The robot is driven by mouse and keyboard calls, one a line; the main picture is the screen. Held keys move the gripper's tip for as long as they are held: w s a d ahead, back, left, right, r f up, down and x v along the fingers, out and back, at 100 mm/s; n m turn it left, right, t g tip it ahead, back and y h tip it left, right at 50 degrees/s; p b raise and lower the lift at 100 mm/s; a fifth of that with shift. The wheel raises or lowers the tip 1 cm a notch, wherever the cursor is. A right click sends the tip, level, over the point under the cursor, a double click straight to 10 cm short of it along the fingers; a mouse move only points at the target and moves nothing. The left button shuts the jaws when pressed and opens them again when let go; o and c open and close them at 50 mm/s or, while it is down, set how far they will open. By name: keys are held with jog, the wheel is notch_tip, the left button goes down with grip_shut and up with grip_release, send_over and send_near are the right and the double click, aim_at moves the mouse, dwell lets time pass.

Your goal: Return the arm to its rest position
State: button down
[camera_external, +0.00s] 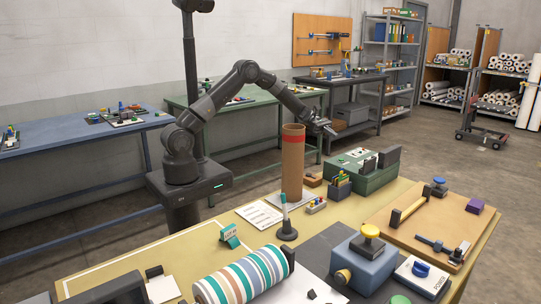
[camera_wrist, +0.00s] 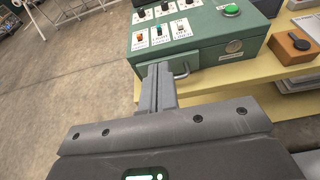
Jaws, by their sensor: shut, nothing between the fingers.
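My arm (camera_external: 240,85) rises from its dark base behind the table and reaches right in the external view. My gripper (camera_external: 328,127) is at its end, in the air above the table's far edge, near the top of a tall brown tube with a red band (camera_external: 292,160). In the wrist view my gripper (camera_wrist: 158,85) has its fingers together, with nothing held. Ahead of the fingertips in that view is a green control box (camera_wrist: 195,35) with switches and a green button. The fingers overlap the box's front in the picture; I cannot tell the distance.
The yellow table (camera_external: 110,258) holds a striped roll (camera_external: 240,277), a pen in a stand (camera_external: 287,222), a blue block with a yellow knob (camera_external: 362,262) and a wooden board (camera_external: 420,222). The green box (camera_external: 365,172) stands at the back. Workbenches line the wall.

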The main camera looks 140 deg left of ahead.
jog(key=w+d+r+m+g+h, duration=0.1)
jog(key=w+d+r+m+g, duration=0.3)
jog(key=d, duration=0.5)
jog(key=w+d+r+m+g+h, duration=0.25)
jog(key=d+m, duration=0.25)
jog(key=d, duration=0.5)
jog(key=w+d+r+m+g+h, duration=0.15)
jog(key=w+d+r+m, duration=0.3)
jog(key=d, duration=0.45)
jog(key=s+d+r+m+g+y, duration=0.25)
jog(key=d+m, duration=0.45)
jog(key=d, duration=0.6)
jog(key=s+d+r+m+g+y, duration=0.1)
jog(key=s+d+r+m, duration=0.4)
jog(key=d, duration=0.7)
jog(key=s+d+f+m+t+y, duration=0.1)
jog(key=s+d+f+m+t, duration=0.1)
jog(key=s+d+m, duration=0.6)
jog(key=d+m, duration=0.2)
jog(key=d, duration=0.2)
jog(key=shift+s+d, duration=0.2)
jog(key=shift+d, duration=0.15)
jog(key=shift+m+t+y, duration=0.25)
